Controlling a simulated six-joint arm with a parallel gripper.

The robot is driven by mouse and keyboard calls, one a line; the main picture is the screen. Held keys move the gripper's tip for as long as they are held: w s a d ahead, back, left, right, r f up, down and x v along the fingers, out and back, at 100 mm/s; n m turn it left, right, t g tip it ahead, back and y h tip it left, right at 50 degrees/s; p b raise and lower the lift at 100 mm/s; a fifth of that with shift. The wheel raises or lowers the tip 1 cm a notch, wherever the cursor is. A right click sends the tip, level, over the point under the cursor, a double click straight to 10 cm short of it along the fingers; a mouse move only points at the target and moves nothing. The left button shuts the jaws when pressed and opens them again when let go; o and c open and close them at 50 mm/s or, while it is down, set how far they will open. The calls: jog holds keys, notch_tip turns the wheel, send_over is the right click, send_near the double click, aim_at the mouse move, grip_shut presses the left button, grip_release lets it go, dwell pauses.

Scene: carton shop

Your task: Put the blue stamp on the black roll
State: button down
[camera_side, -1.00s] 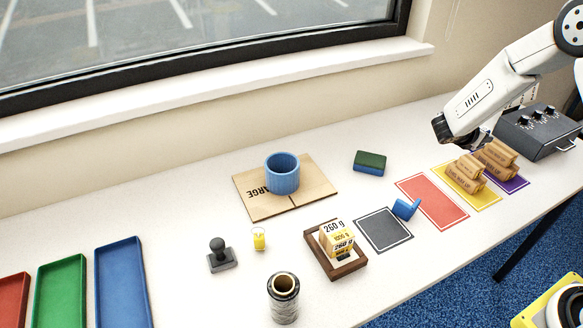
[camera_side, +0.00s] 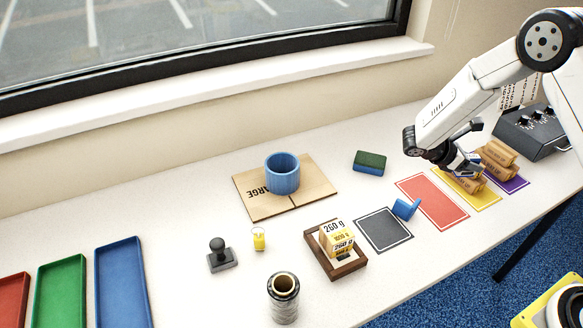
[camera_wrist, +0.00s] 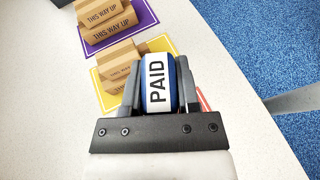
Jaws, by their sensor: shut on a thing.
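My gripper (camera_side: 466,166) is shut on the blue stamp, a blue piece with a white label reading PAID (camera_wrist: 157,85). In the wrist view the stamp sits between the two fingers. In the side view it is small and partly hidden by the fingers, above the yellow mat area. The black roll (camera_side: 284,306), a dark wrapped roll with an open cardboard core, stands upright near the table's front edge, far to the left of my gripper.
Brown THIS WAY UP blocks (camera_side: 497,152) stand close by, on the yellow mat (camera_side: 484,199) and the purple mat. A blue wedge (camera_side: 406,208), a wooden tray (camera_side: 348,268) with weight-marked blocks, a dark knobbed stamp (camera_side: 220,257) and a blue cup (camera_side: 282,174) stand farther left.

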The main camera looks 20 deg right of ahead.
jog(key=s+a+f+m+g+y, duration=0.1)
jog(key=s+a+m+g+y, duration=0.25)
jog(key=a, duration=0.45)
jog(key=s+a+f+m+g+y, duration=0.1)
jog(key=s+a+m+g+y, duration=0.15)
jog(key=a+m+g, duration=0.35)
notch_tip(320, 180, up, 12)
jog(key=m+t+y, duration=1.5)
jog(key=m+y, duration=0.5)
jog(key=m, duration=0.2)
send_over(280, 285)
jog(key=shift+g, duration=0.25)
jog(key=shift+f, duration=0.1)
jog(key=shift+f, duration=2.15)
jog(key=shift+f, duration=0.1)
jog(key=shift+f, duration=1.7)
